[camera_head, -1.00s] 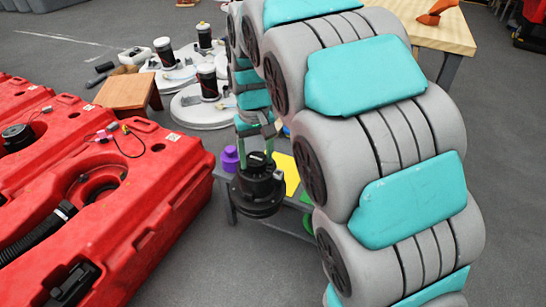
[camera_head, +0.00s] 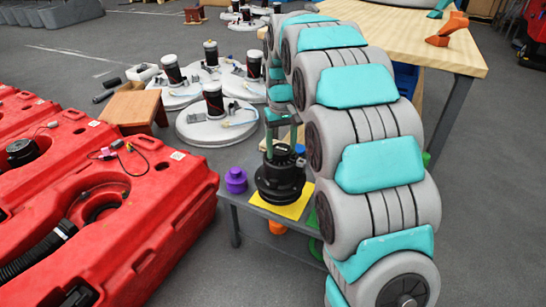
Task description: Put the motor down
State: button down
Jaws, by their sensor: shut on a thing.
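The black motor (camera_head: 280,178) is upright at the yellow square (camera_head: 296,208) on the small grey table (camera_head: 258,217). Its base overlaps the yellow square in the picture; I cannot tell whether it rests on it or hangs just above. My gripper (camera_head: 281,140) comes down from above with its green fingers shut on the top of the motor. My arm hides the right part of the small table.
A purple object (camera_head: 236,180) stands left of the motor on the small table. Red tanks (camera_head: 110,215) fill the left. White discs with black cylinders (camera_head: 215,122) and a wooden stool (camera_head: 133,105) lie behind. A wooden table (camera_head: 425,45) stands at the back right.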

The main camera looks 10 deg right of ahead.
jog(key=shift+w+d, duration=0.45)
jog(key=shift+w, duration=0.15)
jog(key=shift+w+d, duration=0.4)
jog(key=shift+w, duration=0.2)
jog(key=shift+f, duration=1.8)
jog(key=shift+c, duration=0.2)
grip_release()
jog(key=shift+f, duration=0.2)
notch_tip(320, 180, up, 12)
jog(key=shift+r, duration=0.15)
jog(key=shift+s, duration=0.1)
